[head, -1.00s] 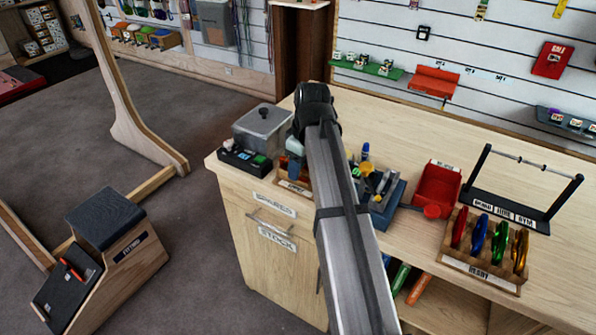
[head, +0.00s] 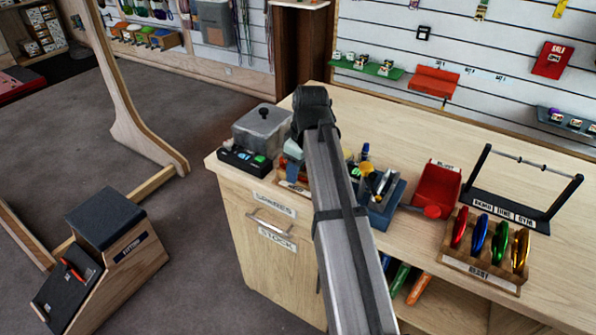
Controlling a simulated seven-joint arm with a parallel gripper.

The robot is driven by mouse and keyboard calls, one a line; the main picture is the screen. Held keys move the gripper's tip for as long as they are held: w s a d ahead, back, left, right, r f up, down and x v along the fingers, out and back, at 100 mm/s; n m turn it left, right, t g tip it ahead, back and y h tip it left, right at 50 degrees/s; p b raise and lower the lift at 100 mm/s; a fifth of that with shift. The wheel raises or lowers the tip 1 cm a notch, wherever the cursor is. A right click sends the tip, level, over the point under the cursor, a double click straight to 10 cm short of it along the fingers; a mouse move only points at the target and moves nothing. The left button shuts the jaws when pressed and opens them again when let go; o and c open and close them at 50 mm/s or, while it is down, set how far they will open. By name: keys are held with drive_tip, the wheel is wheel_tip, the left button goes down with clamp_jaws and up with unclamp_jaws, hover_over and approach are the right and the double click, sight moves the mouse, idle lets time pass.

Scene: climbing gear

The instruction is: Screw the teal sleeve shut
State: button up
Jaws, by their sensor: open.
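I cannot make out the teal sleeve in the head view; my arm covers part of the counter where it may be. My arm reaches over the counter (head: 405,120), and its dark far joint is beside the lidded grey box.
A grey box (head: 262,133) and black case (head: 243,160) stand left of the arm. To the right are a blue tool holder (head: 383,215), a red bin (head: 437,187), a black bar stand (head: 510,207) and a wooden rack (head: 483,262) of coloured pieces. The back counter is clear.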

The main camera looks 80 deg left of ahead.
drive_tip(key=shift+s+d, duration=0.15)
drive_tip(key=shift+r, duration=1.4)
idle(0.4)
drive_tip(key=shift+w+a, duration=0.45)
drive_tip(key=shift+f, duration=0.2)
drive_tip(key=shift+f, duration=1.25)
